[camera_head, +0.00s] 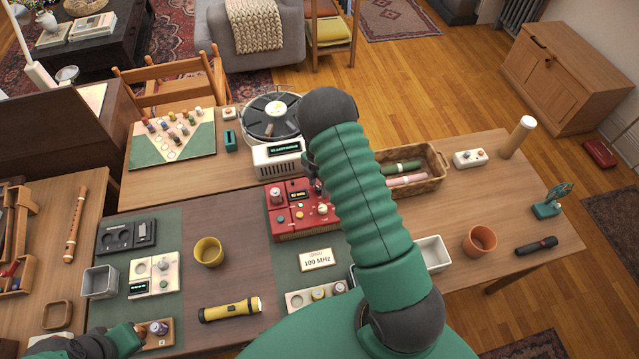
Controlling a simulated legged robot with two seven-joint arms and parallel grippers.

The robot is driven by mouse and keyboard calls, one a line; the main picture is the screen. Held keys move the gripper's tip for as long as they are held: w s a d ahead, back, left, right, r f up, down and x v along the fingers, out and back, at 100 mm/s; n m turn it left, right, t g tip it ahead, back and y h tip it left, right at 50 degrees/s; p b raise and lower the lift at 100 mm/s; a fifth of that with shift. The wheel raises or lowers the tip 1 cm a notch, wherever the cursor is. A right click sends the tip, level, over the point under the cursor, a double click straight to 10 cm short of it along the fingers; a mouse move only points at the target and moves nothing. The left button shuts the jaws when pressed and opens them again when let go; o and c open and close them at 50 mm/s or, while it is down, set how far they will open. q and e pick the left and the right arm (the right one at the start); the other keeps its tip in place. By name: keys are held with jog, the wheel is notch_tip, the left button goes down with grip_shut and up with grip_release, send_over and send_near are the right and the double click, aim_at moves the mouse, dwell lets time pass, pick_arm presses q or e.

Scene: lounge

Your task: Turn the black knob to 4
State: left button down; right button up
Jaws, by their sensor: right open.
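A red control box (292,228) with a small lit display (298,195) and several knobs and buttons stands mid-table. A pale knob (323,209) shows on its right part. I cannot clearly make out a black knob; the box's upper right is partly covered by my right arm. My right gripper (316,182) is small and dark, mostly hidden by my green arm, and reaches down over the box's upper right corner. It is open; I cannot tell if it touches anything. My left gripper (139,329) is at the bottom left, beside a small wooden panel (158,343) with a purple knob.
A card reading 100 MHz (317,260) lies in front of the box. A white turntable unit (277,157) stands behind it, a wicker basket (437,172) to the right. A yellow flashlight (230,310) and yellow cup (208,251) are on the left.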

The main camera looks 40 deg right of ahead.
jog(key=shift+a+r, duration=0.1)
jog(key=shift+a, duration=0.3)
jog(key=c, duration=0.5)
jog(key=shift+d, duration=0.25)
jog(key=c, duration=0.5)
jog(key=shift+d, duration=0.2)
pick_arm(q)
jog(key=shift+a, duration=0.35)
jog(key=shift+f, duration=0.1)
pick_arm(e)
jog(key=shift+a, duration=0.1)
